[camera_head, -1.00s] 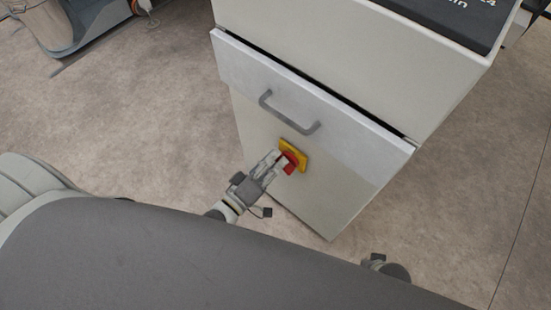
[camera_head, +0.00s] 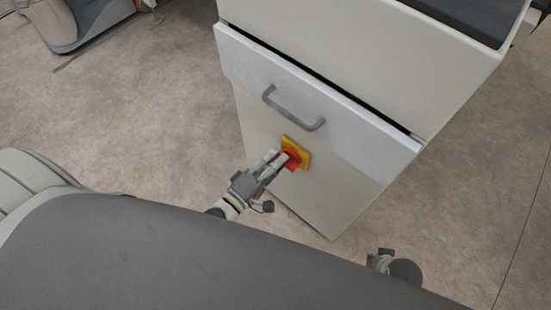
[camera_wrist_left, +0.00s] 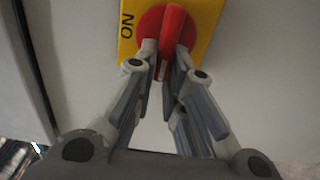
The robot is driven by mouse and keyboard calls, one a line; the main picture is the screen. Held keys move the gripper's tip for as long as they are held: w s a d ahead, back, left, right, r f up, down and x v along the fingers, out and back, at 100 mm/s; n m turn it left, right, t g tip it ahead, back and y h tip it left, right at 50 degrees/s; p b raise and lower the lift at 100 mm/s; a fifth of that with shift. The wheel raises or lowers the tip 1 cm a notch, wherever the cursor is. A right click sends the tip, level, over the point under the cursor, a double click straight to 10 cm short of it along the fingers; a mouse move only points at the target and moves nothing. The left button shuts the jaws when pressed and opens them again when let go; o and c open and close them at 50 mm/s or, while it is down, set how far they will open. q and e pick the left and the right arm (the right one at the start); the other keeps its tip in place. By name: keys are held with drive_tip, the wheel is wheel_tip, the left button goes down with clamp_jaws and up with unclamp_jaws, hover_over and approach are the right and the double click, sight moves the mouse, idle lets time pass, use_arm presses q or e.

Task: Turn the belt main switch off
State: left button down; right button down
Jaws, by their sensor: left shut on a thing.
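The belt main switch is a red rotary knob on a yellow plate (camera_head: 304,153) on the front of a pale cabinet. The red knob (camera_head: 292,159) also shows in the left wrist view (camera_wrist_left: 170,28), with the word "ON" at the left on the yellow plate (camera_wrist_left: 206,14). The knob's grip bar stands upright in that view. My left gripper (camera_head: 277,161) is shut on the grip bar, one finger on each side, as the left wrist view (camera_wrist_left: 166,60) shows. A dark part of my right arm shows at the lower right in the head view, but its fingers cannot be made out.
The cabinet (camera_head: 275,125) has a drawer front with a grey handle (camera_head: 293,110) just above the switch. A dark panel (camera_head: 470,15) lies on its top. Open floor (camera_head: 140,120) stretches to the left of the cabinet.

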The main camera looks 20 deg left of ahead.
idle(0.3)
use_arm(q)
drive_tip(key=c, duration=1.5)
unclamp_jaws()
drive_tip(key=v, duration=1.2)
